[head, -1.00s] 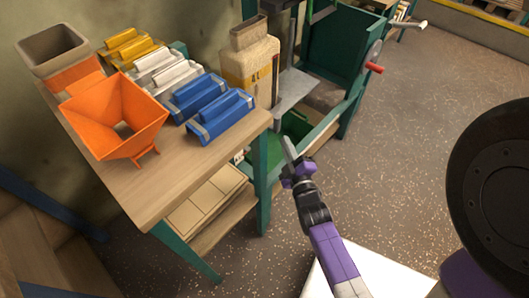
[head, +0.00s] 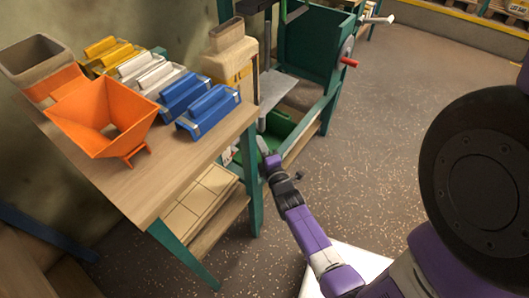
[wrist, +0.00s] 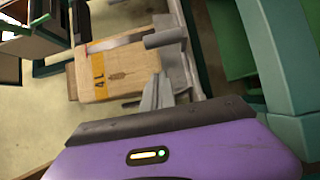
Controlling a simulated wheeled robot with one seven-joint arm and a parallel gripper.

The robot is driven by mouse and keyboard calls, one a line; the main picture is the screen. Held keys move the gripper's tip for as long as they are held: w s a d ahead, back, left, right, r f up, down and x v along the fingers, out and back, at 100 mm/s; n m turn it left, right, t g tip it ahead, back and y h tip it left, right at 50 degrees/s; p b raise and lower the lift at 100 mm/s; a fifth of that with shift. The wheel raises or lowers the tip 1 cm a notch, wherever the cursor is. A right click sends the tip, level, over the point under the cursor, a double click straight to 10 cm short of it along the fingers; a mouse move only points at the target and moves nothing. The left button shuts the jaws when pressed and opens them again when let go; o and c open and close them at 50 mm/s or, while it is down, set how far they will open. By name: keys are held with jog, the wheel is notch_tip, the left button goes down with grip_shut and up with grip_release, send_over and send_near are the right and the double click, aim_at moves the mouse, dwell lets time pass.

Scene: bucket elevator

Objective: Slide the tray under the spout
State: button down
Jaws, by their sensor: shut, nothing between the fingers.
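A green tray-like box (head: 279,124) sits low in the green machine frame, just right of the table, in the head view. It is partly hidden by the table and the frame. A grey sloping metal plate (head: 275,91), which may be the spout, sits above it; I cannot tell for sure. My gripper (head: 268,160) is low beside the table's front right leg, in front of the green box. Its fingers are shut and empty. In the wrist view the grey fingers (wrist: 163,92) point toward a tan container marked 4L (wrist: 118,70). Contact with the box cannot be told.
The wooden table (head: 150,190) holds an orange hopper (head: 100,115) and yellow, white and blue buckets (head: 208,112). Its green leg (head: 249,180) stands close to my gripper. A red-handled crank (head: 349,62) is on the machine. Speckled floor at right is clear.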

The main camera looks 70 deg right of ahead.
aim_at(261, 128)
jog(key=d, duration=0.2)
jog(key=w+d, duration=0.1)
jog(key=d, duration=0.1)
jog(key=w+d, duration=0.1)
jog(key=d, duration=0.1)
jog(key=shift+w+d, duration=0.2)
jog(key=shift+d, duration=0.15)
jog(key=shift+d, duration=0.1)
jog(key=s+d+b, duration=0.3)
jog(key=d+b, duration=0.1)
jog(key=d, duration=0.9)
jog(key=s+d+b, duration=0.3)
jog(key=d, duration=1)
jog(key=shift+s+d+b, duration=0.3)
jog(key=shift+d+b, duration=0.05)
jog(key=shift+d, duration=0.05)
